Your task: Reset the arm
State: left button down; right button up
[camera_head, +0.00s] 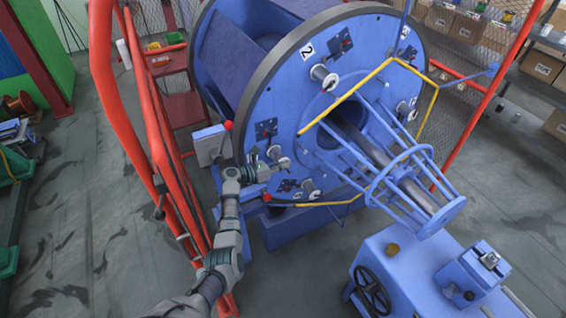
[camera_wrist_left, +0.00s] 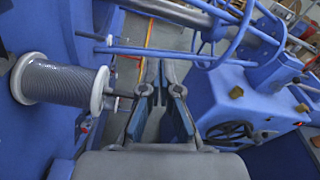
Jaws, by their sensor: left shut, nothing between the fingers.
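My left arm (camera_head: 225,240) reaches up from the bottom of the head view to the lower left of the big blue disc of the strander (camera_head: 290,100). My left gripper (camera_head: 283,165) is in front of the disc, close to its lower bobbins. In the left wrist view the two dark fingers (camera_wrist_left: 160,68) point away from the camera. The gripper is shut with nothing in it. A wire-wound bobbin (camera_wrist_left: 62,82) with white flanges is just left of the fingers, apart from them or nearly touching; I cannot tell which. My right gripper is not in view.
A red tubular frame (camera_head: 130,120) stands left of my arm. Blue guide rods (camera_head: 400,165) and a yellow bar (camera_head: 350,95) stick out from the disc. A blue machine with a handwheel (camera_head: 372,291) stands at the lower right. Grey floor (camera_head: 90,220) is clear at the left.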

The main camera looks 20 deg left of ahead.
pick_arm(q)
jog(key=s+d+f+m+g+y, duration=0.2)
jog(key=s+f+m+g+y, duration=0.15)
jog(key=s+f+m, duration=0.7)
jog(key=s+d+f+m+g+y, duration=0.1)
jog(key=s+f+m+g+y, duration=0.25)
jog(key=s+f+m, duration=0.7)
jog(key=s+d+r+m+g+y, duration=0.1)
jog(key=s+d+r+m+y, duration=0.15)
jog(key=s+m, duration=0.75)
jog(key=s+d+r+m+g+y, duration=0.1)
jog(key=s+d+r+y, duration=0.15)
jog(key=s, duration=1.55)
notch_tip(320, 180, down, 26)
jog(key=g+h, duration=0.1)
jog(key=s+a+f+g+b, duration=0.1)
jog(key=s+a+f, duration=0.2)
jog(key=s+f, duration=1.5)
jog(key=shift+s+m+b, duration=0.35)
jog(key=shift+m+b, duration=0.05)
